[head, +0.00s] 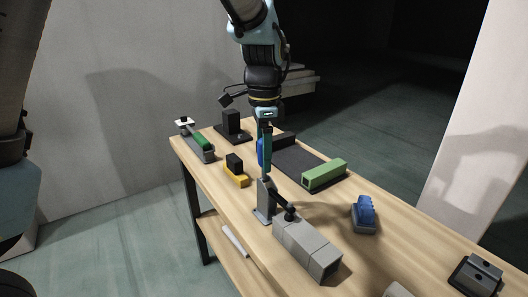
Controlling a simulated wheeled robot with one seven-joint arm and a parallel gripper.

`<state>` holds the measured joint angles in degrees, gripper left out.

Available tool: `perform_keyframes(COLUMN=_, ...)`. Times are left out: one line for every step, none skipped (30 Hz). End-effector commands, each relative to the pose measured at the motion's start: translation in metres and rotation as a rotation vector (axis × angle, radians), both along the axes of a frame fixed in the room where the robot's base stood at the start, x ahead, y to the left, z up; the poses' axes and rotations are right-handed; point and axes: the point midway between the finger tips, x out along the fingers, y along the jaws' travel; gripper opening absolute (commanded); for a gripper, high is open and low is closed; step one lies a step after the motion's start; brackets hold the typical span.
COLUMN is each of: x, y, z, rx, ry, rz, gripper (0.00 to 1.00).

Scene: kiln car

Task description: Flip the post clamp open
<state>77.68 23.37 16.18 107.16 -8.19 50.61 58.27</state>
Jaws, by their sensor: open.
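The clamp (264,203) beneath my gripper appears to be the post clamp. Whether the fingers touch the grip is hidden.
The grey segmented block (305,247) lies right of the clamp. A second clamp (200,145) with a green handle lies at the far left. A yellow-and-black piece (236,172), green bar (324,173), blue piece (364,214) and dark mat (308,166) share the wooden bench (410,237).

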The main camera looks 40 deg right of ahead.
Motion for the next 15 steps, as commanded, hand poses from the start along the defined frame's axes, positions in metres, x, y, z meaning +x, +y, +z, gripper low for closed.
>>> perform_keyframes(x=0.0000, y=0.0000, z=0.0000, rx=0.000, ry=0.000, rz=0.000, gripper=0.67)
perform_keyframes(x=0.0000, y=0.0000, z=0.0001, rx=0.000, ry=0.000, rz=0.000, gripper=0.67)
perform_keyframes(x=0.0000, y=0.0000, z=0.0002, rx=0.000, ry=0.000, rz=0.000, gripper=0.67)
perform_keyframes(x=0.0001, y=0.0000, z=0.0002, rx=0.000, ry=0.000, rz=0.000, gripper=0.65)
perform_keyframes(x=0.0001, y=0.0000, z=0.0002, rx=0.000, ry=0.000, rz=0.000, gripper=0.62)
perform_keyframes(x=0.0001, y=0.0000, z=0.0003, rx=0.000, ry=0.000, rz=0.000, gripper=0.57)
perform_keyframes(x=0.0001, y=0.0000, z=0.0003, rx=0.000, ry=0.000, rz=0.000, gripper=0.54)
perform_keyframes(x=0.0001, y=0.0000, z=0.0004, rx=0.000, ry=0.000, rz=0.000, gripper=0.50)
perform_keyframes(x=0.0001, y=0.0000, z=0.0004, rx=0.000, ry=0.000, rz=0.000, gripper=0.46)
perform_keyframes(x=0.0001, y=0.0000, z=0.0004, rx=0.000, ry=0.000, rz=0.000, gripper=0.42)
perform_keyframes(x=0.0001, y=0.0000, z=0.0004, rx=0.000, ry=0.000, rz=0.000, gripper=0.39)
perform_keyframes(x=0.0001, y=0.0000, z=0.0005, rx=0.000, ry=0.000, rz=0.000, gripper=0.35)
perform_keyframes(x=0.0001, y=0.0000, z=0.0005, rx=0.000, ry=0.000, rz=0.000, gripper=0.31)
perform_keyframes(x=0.0001, y=0.0000, z=0.0005, rx=0.000, ry=0.000, rz=0.000, gripper=0.28)
perform_keyframes(x=0.0001, y=0.0000, z=0.0005, rx=0.000, ry=0.000, rz=0.000, gripper=0.23)
